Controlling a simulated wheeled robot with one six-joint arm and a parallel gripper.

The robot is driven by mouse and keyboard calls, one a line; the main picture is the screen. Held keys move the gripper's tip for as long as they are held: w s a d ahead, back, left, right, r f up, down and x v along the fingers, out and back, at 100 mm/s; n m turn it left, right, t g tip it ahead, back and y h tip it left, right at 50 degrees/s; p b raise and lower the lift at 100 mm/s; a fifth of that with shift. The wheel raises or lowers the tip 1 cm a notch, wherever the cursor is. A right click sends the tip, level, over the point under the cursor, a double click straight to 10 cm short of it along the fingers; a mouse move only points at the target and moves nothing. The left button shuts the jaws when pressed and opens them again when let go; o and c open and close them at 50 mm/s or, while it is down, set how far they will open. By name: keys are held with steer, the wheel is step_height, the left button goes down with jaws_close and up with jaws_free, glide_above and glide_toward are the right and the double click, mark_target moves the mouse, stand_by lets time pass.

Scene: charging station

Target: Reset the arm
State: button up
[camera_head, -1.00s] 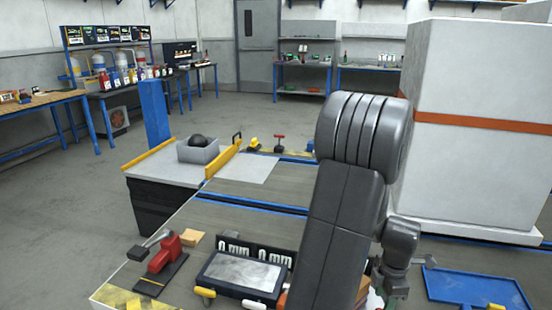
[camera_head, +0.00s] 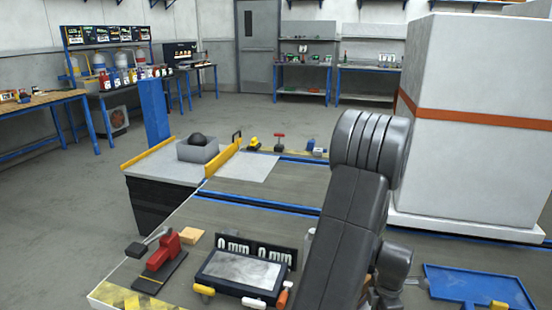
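My arm (camera_head: 345,235) rises from the bottom edge, right of the middle. It is dark grey and bent at a large ribbed joint (camera_head: 368,145) at its top. A lower link of mine (camera_head: 394,265) hangs behind it, on its right. My gripper is not clearly visible; its fingers are hidden behind the arm or out of the picture. I cannot tell whether it holds anything.
The workbench holds a red clamp (camera_head: 163,250), a wooden block (camera_head: 191,237), a screen panel (camera_head: 240,272) and "0 mm" displays (camera_head: 255,251). A blue tray (camera_head: 478,288) lies on the right. A large white cabinet (camera_head: 470,170) stands behind the arm. A grey box (camera_head: 198,151) holds a dark ball (camera_head: 197,139).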

steer(key=shift+s+a+r+m, duration=0.15)
steer(key=shift+s+a+m, duration=0.45)
steer(key=shift+a+m, duration=0.45)
steer(key=shift+d, duration=0.15)
